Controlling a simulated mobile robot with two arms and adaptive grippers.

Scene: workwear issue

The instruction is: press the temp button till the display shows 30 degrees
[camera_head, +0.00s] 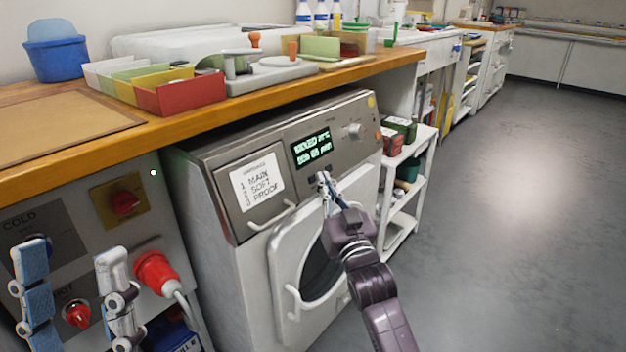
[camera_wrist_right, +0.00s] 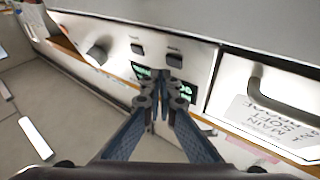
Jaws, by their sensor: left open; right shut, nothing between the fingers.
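The washing machine's display (camera_head: 312,148) is lit green on the front panel. Its upper line seems to read MIXED and a temperature whose digits are too blurred to read surely. Small dark buttons (camera_head: 313,180) sit below it; they also show in the right wrist view (camera_wrist_right: 174,61). Their labels are unreadable, so I cannot tell which is temp. My right gripper (camera_head: 323,182) is shut and empty, its tips close to the buttons in the head view. In the wrist view its tips (camera_wrist_right: 157,92) overlap the display; contact cannot be told. My left gripper (camera_head: 76,285) is open and empty at lower left.
A knob (camera_head: 353,130) is right of the display. A labelled detergent drawer (camera_head: 253,185) is at its left, the round door (camera_head: 318,262) below. A wooden counter (camera_head: 130,140) with trays runs above. A red plug (camera_head: 155,272) stands near my left gripper. Open floor lies right.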

